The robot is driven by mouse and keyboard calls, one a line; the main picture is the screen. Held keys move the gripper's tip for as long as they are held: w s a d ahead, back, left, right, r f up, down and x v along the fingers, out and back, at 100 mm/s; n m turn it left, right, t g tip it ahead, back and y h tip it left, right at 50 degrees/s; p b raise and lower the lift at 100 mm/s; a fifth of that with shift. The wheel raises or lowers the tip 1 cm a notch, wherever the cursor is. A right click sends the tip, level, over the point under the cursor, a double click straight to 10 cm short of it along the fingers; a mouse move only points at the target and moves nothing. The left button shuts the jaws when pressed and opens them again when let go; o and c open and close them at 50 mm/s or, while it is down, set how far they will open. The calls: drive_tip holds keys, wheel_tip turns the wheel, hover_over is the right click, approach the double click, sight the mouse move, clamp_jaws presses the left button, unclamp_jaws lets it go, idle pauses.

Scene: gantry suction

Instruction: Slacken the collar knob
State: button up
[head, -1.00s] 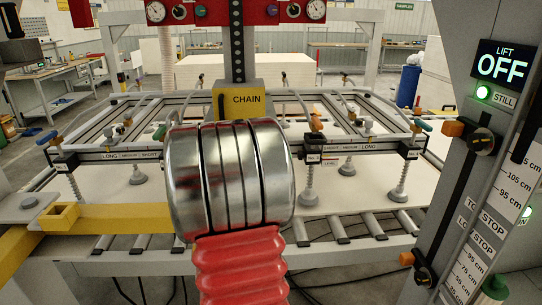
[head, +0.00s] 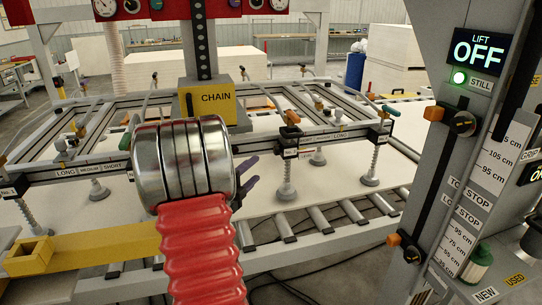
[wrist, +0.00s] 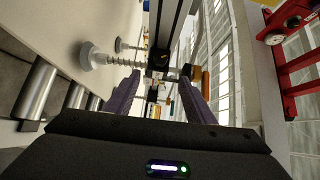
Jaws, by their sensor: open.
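My gripper (head: 251,173) shows as two purple fingers just right of my silver wrist, in front of the suction frame's front bar. In the wrist view my gripper (wrist: 160,78) is open and empty, its fingers apart. Beyond the fingertips, a dark block (wrist: 158,61) on the bar lies between them, apart from them as far as I can tell. An orange handle (wrist: 205,82) is right of it. In the head view, an orange-topped clamp (head: 290,118) sits on the bar. I cannot tell which part is the collar knob; small details there are unclear.
A suction cup (wrist: 90,55) hangs from the bar near my gripper. The grey column (head: 440,120) at right carries black knobs with orange blocks, upper (head: 464,123) and lower (head: 410,252). Rollers (head: 318,220) and a white board lie below. The lift sign (head: 479,50) reads OFF.

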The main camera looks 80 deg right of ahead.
sight(275, 153)
drive_tip(key=x, duration=1.4)
drive_tip(key=shift+s+a, duration=0.1)
drive_tip(key=shift+c, duration=0.5)
drive_tip(key=c, duration=0.9)
drive_tip(key=shift+a, duration=0.2)
drive_tip(key=shift+c, duration=0.3)
drive_tip(key=shift+d, duration=0.1)
